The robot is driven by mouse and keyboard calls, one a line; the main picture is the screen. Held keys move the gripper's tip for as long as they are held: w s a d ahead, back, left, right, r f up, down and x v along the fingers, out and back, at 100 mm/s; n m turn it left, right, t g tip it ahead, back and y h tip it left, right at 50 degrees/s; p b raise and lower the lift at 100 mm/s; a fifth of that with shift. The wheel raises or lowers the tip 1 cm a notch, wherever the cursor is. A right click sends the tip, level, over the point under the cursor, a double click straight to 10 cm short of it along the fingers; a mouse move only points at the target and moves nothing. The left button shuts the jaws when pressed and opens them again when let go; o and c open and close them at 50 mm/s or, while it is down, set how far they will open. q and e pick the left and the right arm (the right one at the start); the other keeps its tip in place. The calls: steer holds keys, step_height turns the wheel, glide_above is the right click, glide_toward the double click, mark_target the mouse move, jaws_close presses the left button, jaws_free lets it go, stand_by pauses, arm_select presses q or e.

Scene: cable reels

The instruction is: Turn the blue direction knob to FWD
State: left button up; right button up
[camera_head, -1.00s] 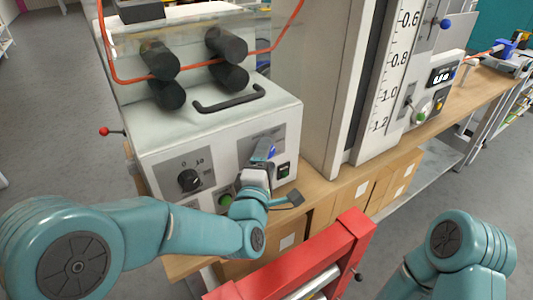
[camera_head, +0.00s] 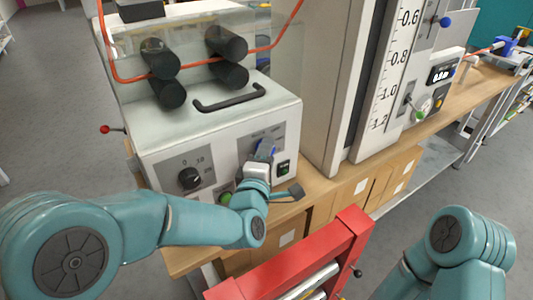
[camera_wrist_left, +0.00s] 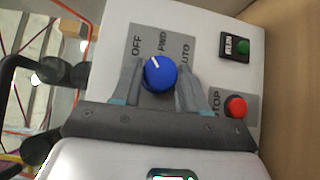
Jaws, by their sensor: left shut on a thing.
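The blue direction knob (camera_wrist_left: 160,73) sits on the grey label plate marked OFF, FWD and AUTO in the left wrist view. Its white pointer line tilts a little left of straight up, between the OFF and FWD labels. My left gripper (camera_wrist_left: 160,82) is shut on the knob, with one finger on each side. In the head view my left gripper (camera_head: 262,154) is at the front panel of the white machine (camera_head: 220,128), and a bit of the blue knob (camera_head: 266,147) shows there, mostly hidden by the fingers. My right gripper is out of view.
A red button (camera_wrist_left: 236,107) and a green button (camera_wrist_left: 242,46) lie right of the knob in the wrist view. A black dial (camera_head: 189,178) and a green button (camera_head: 226,198) are on the same panel. A red frame (camera_head: 300,262) stands in front.

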arm_select(q)
steer(key=shift+w+d+r+m+g+y+p, duration=0.15)
steer(key=shift+m+g+y+p, duration=0.5)
steer(key=shift+p, duration=1.55)
steer(key=shift+s+a+r+m+g+y+p, duration=0.2)
steer(key=shift+m+g+p, duration=0.7)
steer(key=shift+p, duration=1.35)
steer(key=shift+w+d+r+m+g+y+p, duration=0.2)
steer(key=shift+m+g+y+p, duration=0.55)
steer(key=shift+p, duration=1.45)
steer(key=shift+f, duration=0.1)
steer(key=o, duration=1.1)
steer(key=shift+c, duration=0.2)
steer(key=b+v, duration=0.1)
steer(key=v, duration=1.5)
steer(key=shift+a+r, duration=0.25)
steer(key=shift+a, duration=0.1)
